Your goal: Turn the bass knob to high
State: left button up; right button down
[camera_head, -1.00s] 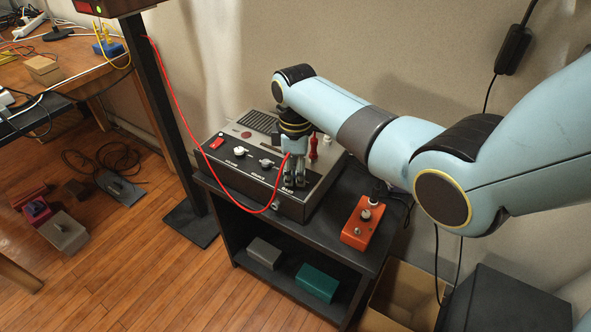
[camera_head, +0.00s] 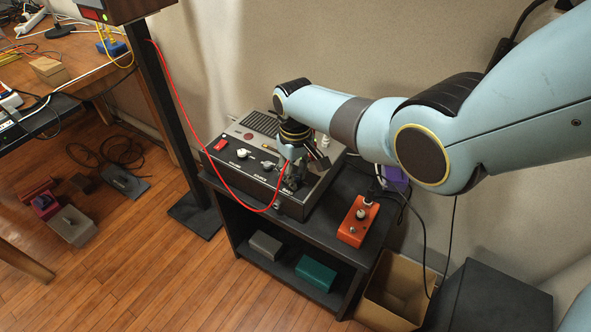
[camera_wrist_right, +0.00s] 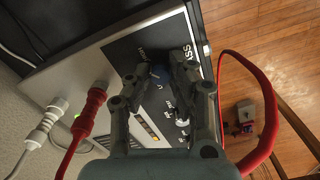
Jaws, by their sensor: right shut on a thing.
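The amplifier (camera_head: 229,168), a dark box with a sloped control panel, sits on the black shelf unit. My right gripper (camera_head: 291,180) reaches down onto the right end of the panel. In the right wrist view its fingers (camera_wrist_right: 161,70) are shut on the bass knob from both sides. The knob's pointer is too small to read. My left gripper is in neither view.
A red cable (camera_head: 226,184) loops across the amplifier's front. Red (camera_wrist_right: 87,118) and white (camera_wrist_right: 47,127) plugs stand near the gripper. An orange pedal (camera_head: 357,221) sits to the right.

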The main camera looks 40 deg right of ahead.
jog(key=shift+a+m, duration=0.1)
jog(key=shift+m, duration=0.9)
jog(key=shift+p, duration=0.3)
jog(key=c, duration=1.2)
grip_release()
jog(key=shift+o, duration=0.2)
notch_tip(320, 180, up, 12)
jog(key=shift+a, duration=0.1)
